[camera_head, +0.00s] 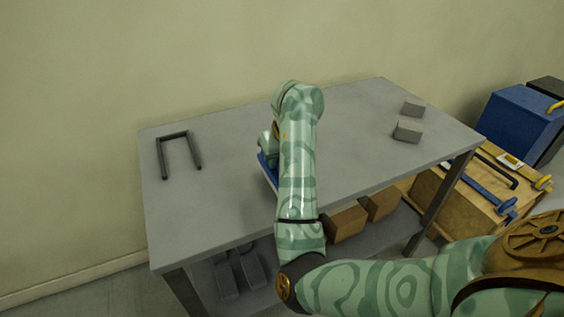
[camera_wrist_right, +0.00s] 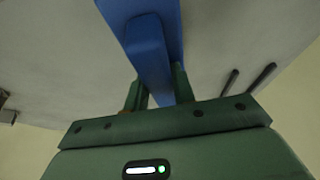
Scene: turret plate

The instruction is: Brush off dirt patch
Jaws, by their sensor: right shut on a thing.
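A blue tool (camera_head: 267,170), probably the brush, is at the middle of the grey table (camera_head: 225,140), mostly hidden behind my right arm. In the right wrist view the blue tool (camera_wrist_right: 148,45) has a wide block and a narrower handle-like part. My right gripper (camera_wrist_right: 160,88) is shut on that narrower part, one green finger on each side. In the head view only a bit of this gripper (camera_head: 265,147) shows left of my arm. Bristles are not visible. I cannot make out a clear dirt patch; my arm hides part of the tabletop. My left gripper is not in view.
A dark U-shaped handle (camera_head: 174,137) lies at the table's left. Two small grey blocks (camera_head: 407,132) (camera_head: 414,109) lie at the right. Cardboard boxes (camera_head: 346,221) sit on the shelf below. A wooden crate (camera_head: 450,200) and blue toolbox (camera_head: 520,120) stand right of the table.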

